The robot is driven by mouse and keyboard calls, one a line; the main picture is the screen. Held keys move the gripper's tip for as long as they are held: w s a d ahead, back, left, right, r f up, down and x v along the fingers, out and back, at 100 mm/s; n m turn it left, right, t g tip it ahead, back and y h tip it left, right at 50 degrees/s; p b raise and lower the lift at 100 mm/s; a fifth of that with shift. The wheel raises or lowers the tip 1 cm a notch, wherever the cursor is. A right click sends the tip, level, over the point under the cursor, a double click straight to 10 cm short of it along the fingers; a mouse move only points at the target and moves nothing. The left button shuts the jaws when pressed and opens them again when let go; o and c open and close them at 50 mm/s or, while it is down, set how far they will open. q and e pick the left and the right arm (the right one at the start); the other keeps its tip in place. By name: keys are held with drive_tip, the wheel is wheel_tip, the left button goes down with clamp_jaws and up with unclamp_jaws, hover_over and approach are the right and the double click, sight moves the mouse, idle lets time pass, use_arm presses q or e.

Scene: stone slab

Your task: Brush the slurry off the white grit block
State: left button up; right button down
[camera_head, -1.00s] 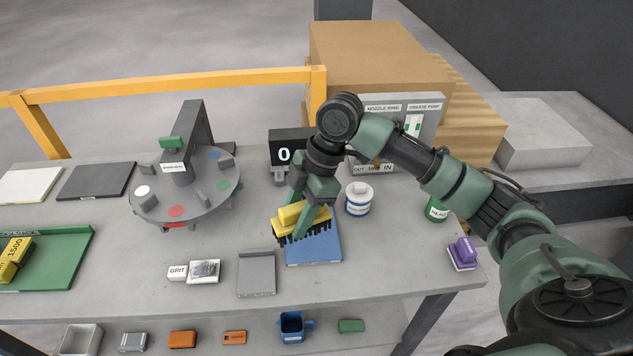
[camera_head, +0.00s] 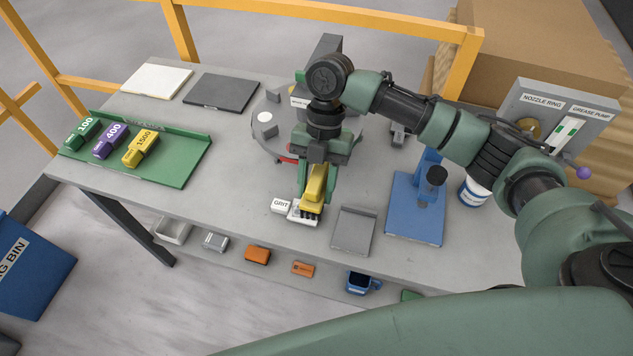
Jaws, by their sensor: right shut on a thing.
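My right gripper (camera_head: 316,180) is shut on a yellow brush (camera_head: 316,184) with dark bristles. It holds the brush upright-ish over the white grit block (camera_head: 298,219) near the front of the stone bench. The bristles are at the block's top; I cannot tell whether they touch it. The brush hides much of the block, so the slurry on it hardly shows. My left gripper is not in view.
A grey plate (camera_head: 353,231) and a blue stand (camera_head: 413,215) lie to the right. The turntable (camera_head: 265,132) is behind the gripper. A green tray (camera_head: 180,168) holds several labelled blocks at left. Bare bench (camera_head: 235,190) lies between tray and grit block.

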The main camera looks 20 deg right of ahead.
wheel_tip(320, 180, down, 2)
drive_tip(key=shift+w+a+f+b, duration=0.1)
drive_tip(key=shift+w+f+b, duration=0.1)
drive_tip(key=shift+b, duration=0.6)
drive_tip(key=shift+f+b, duration=0.65)
drive_tip(key=shift+f, duration=0.1)
drive_tip(key=shift+w+a+f, duration=0.1)
drive_tip(key=shift+a+f, duration=0.15)
drive_tip(key=shift+f, duration=0.25)
drive_tip(key=shift+w+a+f, duration=0.1)
drive_tip(key=shift+a, duration=0.05)
drive_tip(key=shift+f+b, duration=0.1)
drive_tip(key=shift+b, duration=0.2)
drive_tip(key=shift+w+f+b, duration=0.55)
drive_tip(key=shift+f+b, duration=0.15)
drive_tip(key=shift+f, duration=0.05)
drive_tip(key=shift+w+f, duration=0.2)
drive_tip(key=shift+w, duration=0.15)
drive_tip(key=shift+f+b, duration=0.5)
drive_tip(key=shift+f, duration=0.1)
drive_tip(key=shift+s, duration=0.1)
